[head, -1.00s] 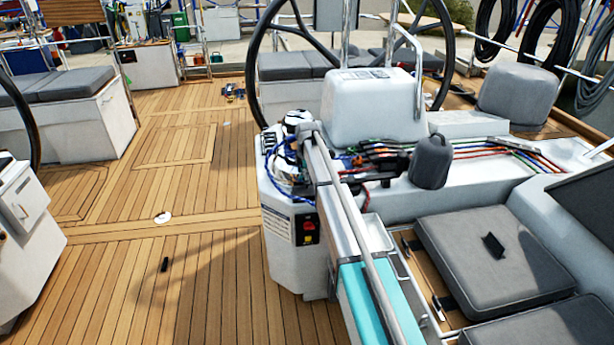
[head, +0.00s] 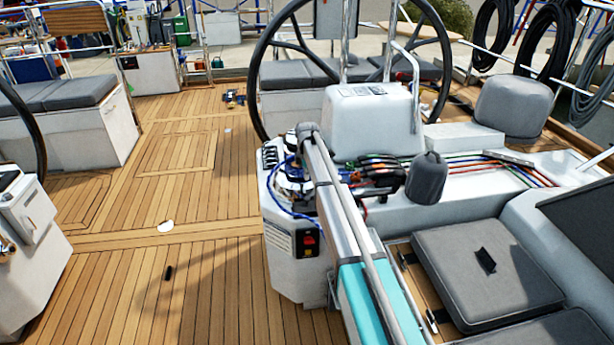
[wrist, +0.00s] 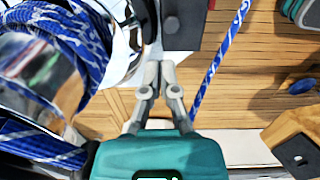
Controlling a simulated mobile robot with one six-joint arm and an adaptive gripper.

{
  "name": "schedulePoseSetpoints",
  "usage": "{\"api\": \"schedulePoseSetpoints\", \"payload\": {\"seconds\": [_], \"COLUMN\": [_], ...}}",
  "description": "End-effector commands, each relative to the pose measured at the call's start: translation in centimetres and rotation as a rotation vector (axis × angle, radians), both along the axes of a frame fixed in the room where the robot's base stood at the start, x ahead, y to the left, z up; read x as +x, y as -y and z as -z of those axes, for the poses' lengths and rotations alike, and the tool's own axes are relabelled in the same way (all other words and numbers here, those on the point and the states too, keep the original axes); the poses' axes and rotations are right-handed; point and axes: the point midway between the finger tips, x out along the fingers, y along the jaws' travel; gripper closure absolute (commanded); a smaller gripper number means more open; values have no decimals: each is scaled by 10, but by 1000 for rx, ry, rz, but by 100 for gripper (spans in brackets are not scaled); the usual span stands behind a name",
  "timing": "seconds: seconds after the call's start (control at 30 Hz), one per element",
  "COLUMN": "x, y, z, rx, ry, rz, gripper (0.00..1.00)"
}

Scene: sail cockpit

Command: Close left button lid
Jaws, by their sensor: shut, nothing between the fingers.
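A black button panel with a red part (head: 308,242) sits on the side of the white pedestal (head: 285,262) in the head view; whether its lid stands open is too small to tell. In the wrist view my gripper (wrist: 160,68) is shut and empty, its fingertips together. A dark grey plate (wrist: 185,25) lies just beyond and right of the fingertips; I cannot tell whether it is a button lid or whether they touch. In the head view my arm crosses the pedestal's right side, and the fingers are not distinguishable there.
A winch wrapped in blue rope (wrist: 40,60) fills the left of the wrist view, close to my gripper. A blue rope (wrist: 222,55) hangs at right. The steering wheel (head: 262,75) rises behind the pedestal. The wooden deck (head: 190,290) left of it is mostly clear.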

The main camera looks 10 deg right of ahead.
Motion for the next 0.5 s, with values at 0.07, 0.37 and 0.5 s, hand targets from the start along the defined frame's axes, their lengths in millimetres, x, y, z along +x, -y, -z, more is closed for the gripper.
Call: {"api": "schedulePoseSetpoints", "payload": {"seconds": [0.07, 0.37, 0.5], "x": [1, 2, 3], "y": [0, 0, 0], "z": [-11, -36, -45], "rx": [0, 0, 0], "ry": [0, 0, 0], "rz": [0, 0, 0], "gripper": [100, 100, 100]}}
